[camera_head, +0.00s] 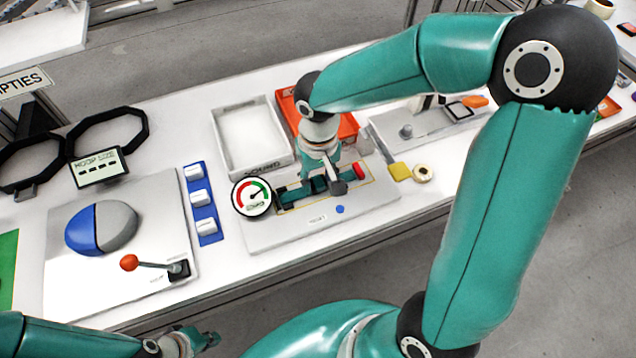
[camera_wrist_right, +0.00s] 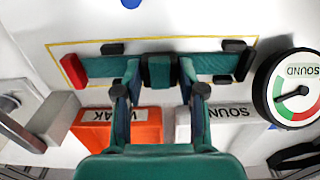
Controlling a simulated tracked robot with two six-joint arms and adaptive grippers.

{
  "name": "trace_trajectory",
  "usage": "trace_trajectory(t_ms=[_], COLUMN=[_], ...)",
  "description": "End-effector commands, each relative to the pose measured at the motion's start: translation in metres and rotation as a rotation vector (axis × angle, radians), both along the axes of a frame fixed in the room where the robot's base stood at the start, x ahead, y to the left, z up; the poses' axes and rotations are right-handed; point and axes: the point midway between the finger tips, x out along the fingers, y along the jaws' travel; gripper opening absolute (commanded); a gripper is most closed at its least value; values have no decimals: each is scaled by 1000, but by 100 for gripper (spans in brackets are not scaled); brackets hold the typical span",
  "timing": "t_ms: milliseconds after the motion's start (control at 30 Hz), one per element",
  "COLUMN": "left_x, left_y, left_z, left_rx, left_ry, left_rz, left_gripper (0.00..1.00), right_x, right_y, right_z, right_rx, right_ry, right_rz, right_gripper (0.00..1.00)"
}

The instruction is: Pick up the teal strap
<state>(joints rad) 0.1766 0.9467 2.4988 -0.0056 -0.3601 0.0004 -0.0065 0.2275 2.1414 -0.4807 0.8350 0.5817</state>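The teal strap (camera_head: 293,195) lies in the yellow-outlined area of a white test plate (camera_head: 285,233), between a round gauge and a red block. In the right wrist view the strap (camera_wrist_right: 100,67) runs across the picture, with a black block (camera_wrist_right: 159,72) around its middle. My right gripper (camera_head: 322,186) is over the strap. In its wrist view the fingers (camera_wrist_right: 160,88) are apart, one on each side of the black block, with narrow gaps; contact is unclear. My left gripper (camera_head: 195,341) is at the bottom edge of the head view, away from the strap; its fingers are unclear.
The gauge (camera_head: 252,196) and red block (camera_head: 358,171) flank the strap. A white tray (camera_head: 217,140) and an orange bin (camera_head: 348,124) stand behind it. A yellow block (camera_head: 400,171) and tape roll (camera_head: 422,173) are at right. A lever (camera_head: 130,262) stands at left.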

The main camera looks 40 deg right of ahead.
Motion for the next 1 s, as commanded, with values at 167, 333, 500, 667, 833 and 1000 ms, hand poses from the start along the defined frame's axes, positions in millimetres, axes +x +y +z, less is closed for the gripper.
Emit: trace_trajectory(t_ms=[167,333,500,667,833,1000], left_x=[0,0,0,0,0,0], left_y=[0,0,0,0,0,0], left_z=[0,0,0,1,4,7], left_rx=[0,0,0,0,0,0], left_ry=[0,0,0,0,0,0], left_rz=[0,0,0,0,0,0], left_gripper=[0,0,0,0,0,0], right_x=[0,0,0,1,1,2], right_y=[0,0,0,0,0,0], right_z=[0,0,2,12,34,70], right_rx=[0,0,0,-1,0,0], right_ry=[0,0,-1,-2,-4,-8], right_rz=[0,0,0,0,1,1], right_gripper=[5,2,2,2,2,2])
